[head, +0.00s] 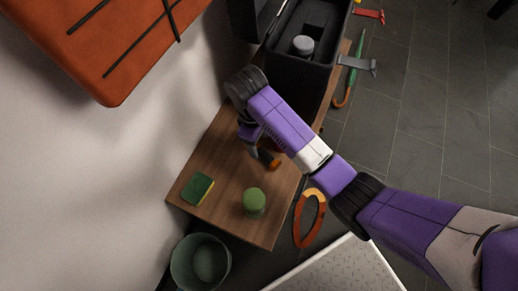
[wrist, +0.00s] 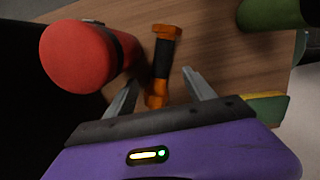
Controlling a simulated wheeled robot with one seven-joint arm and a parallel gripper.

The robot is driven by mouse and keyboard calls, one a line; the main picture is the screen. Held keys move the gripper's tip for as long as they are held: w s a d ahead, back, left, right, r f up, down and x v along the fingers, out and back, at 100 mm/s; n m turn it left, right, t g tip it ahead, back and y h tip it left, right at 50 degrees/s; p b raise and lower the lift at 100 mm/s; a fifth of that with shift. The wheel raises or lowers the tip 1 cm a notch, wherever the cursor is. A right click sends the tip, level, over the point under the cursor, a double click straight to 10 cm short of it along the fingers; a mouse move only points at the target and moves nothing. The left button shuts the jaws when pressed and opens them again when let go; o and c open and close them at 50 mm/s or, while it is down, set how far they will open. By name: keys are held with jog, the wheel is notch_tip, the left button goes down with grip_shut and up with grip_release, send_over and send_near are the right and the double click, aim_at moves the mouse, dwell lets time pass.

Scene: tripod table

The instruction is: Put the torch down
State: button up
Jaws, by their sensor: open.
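The torch, orange with a black middle, shows in the wrist view (wrist: 162,60) against the wooden table top (wrist: 215,45). In the head view only its orange end (head: 268,160) shows beside my arm, which hides the rest. My gripper (wrist: 160,82) is open, with one finger on each side of the torch's near end. I see a gap on the right finger's side; whether the left finger touches it I cannot tell. The wooden table (head: 225,160) shows in the head view below my arm.
A red cylinder (wrist: 75,55) stands close left of the torch in the wrist view. A green cylinder (head: 254,201) and a green-yellow sponge (head: 197,188) are on the table's near part. A black box (head: 300,75) fills its far end. A green bin (head: 200,262) stands below the near edge.

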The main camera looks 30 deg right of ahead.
aim_at(261, 150)
jog(key=f, duration=0.1)
jog(key=f+b, duration=0.1)
jog(key=f, duration=0.2)
jog(key=shift+s+d+f, duration=0.15)
jog(key=shift+s+f, duration=0.15)
jog(key=shift+s, duration=0.05)
grip_shut()
